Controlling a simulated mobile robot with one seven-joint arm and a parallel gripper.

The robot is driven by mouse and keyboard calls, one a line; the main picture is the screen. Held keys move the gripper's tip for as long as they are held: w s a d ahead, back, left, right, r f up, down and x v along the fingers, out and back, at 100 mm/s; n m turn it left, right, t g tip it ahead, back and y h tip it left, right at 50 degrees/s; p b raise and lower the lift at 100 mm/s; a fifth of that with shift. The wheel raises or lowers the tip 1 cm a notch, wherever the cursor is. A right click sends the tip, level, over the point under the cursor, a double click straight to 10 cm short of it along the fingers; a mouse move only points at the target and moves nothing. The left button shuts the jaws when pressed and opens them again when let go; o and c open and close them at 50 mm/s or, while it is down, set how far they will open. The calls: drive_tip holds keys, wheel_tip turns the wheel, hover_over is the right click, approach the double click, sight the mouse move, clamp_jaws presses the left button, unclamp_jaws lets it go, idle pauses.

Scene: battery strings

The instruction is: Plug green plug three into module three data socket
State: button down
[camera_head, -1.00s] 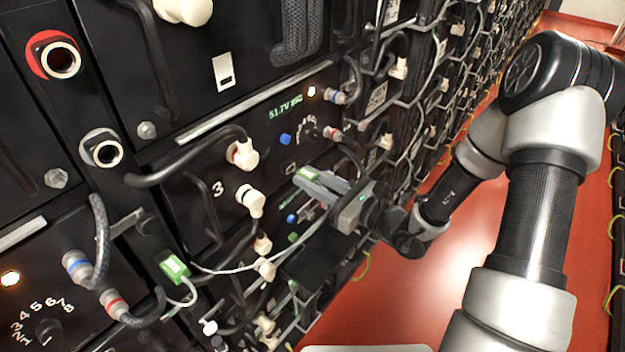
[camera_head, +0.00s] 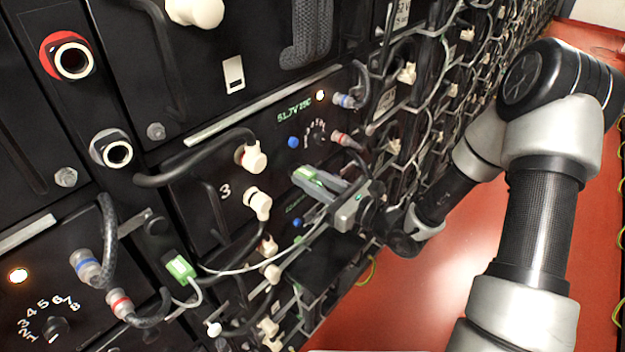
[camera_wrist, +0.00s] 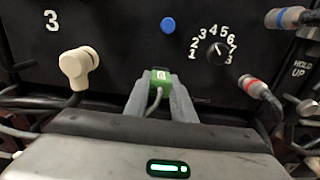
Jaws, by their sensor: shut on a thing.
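Module three (camera_head: 205,197), marked with a white 3, is a black panel; its face also shows in the wrist view (camera_wrist: 115,25). My gripper (camera_head: 318,186) is shut on a green plug (camera_head: 304,174) in front of this panel. In the wrist view the green plug (camera_wrist: 159,76) sits between the two grey fingertips (camera_wrist: 160,88), with a grey cable leaving it downward. The plug's front end is at or very near the panel. The data socket is hidden behind the plug, so I cannot tell whether the plug is in it.
A blue button (camera_wrist: 168,25) and a numbered dial (camera_wrist: 217,53) are above the plug. A cream connector (camera_wrist: 78,66) is at left, a red-ringed cable connector (camera_wrist: 257,88) at right. Another green plug (camera_head: 180,268) is at lower left. Red floor (camera_head: 430,290) lies open at right.

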drive_tip(key=shift+a, duration=0.1)
drive_tip(key=c, duration=1.4)
unclamp_jaws()
drive_tip(key=shift+w, duration=0.1)
drive_tip(key=v, duration=1.7)
